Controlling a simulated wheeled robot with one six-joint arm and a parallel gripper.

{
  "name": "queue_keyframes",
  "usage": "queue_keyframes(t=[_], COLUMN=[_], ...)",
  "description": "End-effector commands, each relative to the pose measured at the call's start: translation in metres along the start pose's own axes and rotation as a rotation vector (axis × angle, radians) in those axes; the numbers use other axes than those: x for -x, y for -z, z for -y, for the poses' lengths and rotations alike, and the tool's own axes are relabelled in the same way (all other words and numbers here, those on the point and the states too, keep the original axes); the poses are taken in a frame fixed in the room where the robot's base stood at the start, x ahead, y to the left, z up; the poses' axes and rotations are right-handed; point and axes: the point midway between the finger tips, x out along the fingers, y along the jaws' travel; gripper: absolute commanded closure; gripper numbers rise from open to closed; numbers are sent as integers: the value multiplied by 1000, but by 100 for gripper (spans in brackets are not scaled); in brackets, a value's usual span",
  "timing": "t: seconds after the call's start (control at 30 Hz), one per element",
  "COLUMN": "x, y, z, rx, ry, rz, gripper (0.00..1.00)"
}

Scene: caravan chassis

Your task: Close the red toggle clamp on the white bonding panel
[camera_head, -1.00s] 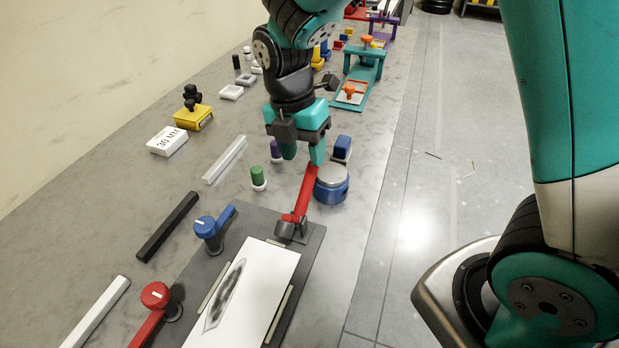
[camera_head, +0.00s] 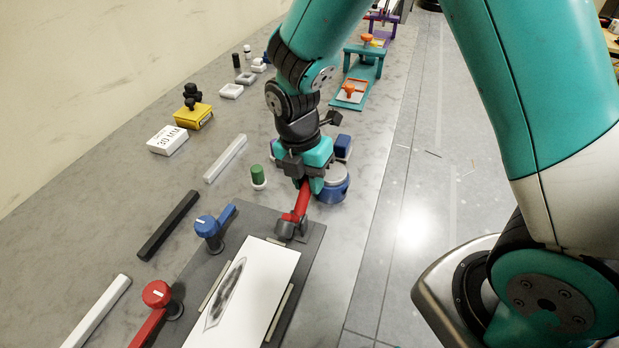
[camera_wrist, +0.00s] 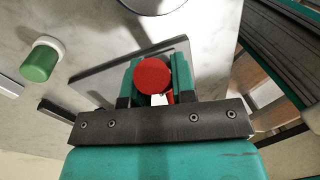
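The red toggle clamp (camera_head: 301,208) stands at the far right corner of the white bonding panel (camera_head: 246,295). Its red handle rises tilted away from the panel, and its dark foot (camera_head: 286,229) is by the panel's far edge. My gripper (camera_head: 308,185) is over the upper end of this handle. In the wrist view the round red handle end (camera_wrist: 152,75) sits between the two teal fingers of my gripper (camera_wrist: 154,80). The fingers look open, one on each side of it; whether they touch it is hard to tell. The fingers partly hide the handle top in the head view.
A blue lever (camera_head: 207,227) and a red-knobbed lever (camera_head: 156,294) stand along the panel's left side. A blue round item (camera_head: 332,190) is close right of my gripper. A green-topped peg (camera_head: 257,174) stands to the left, near a white bar (camera_head: 225,158).

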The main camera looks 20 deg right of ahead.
Motion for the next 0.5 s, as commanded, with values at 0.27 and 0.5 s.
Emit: queue_keyframes(t=[0.27, 0.5], x=[1, 8], y=[1, 6], z=[1, 2], rx=[-1, -12], ry=[0, -11], rz=[12, 101], gripper=[100, 100])
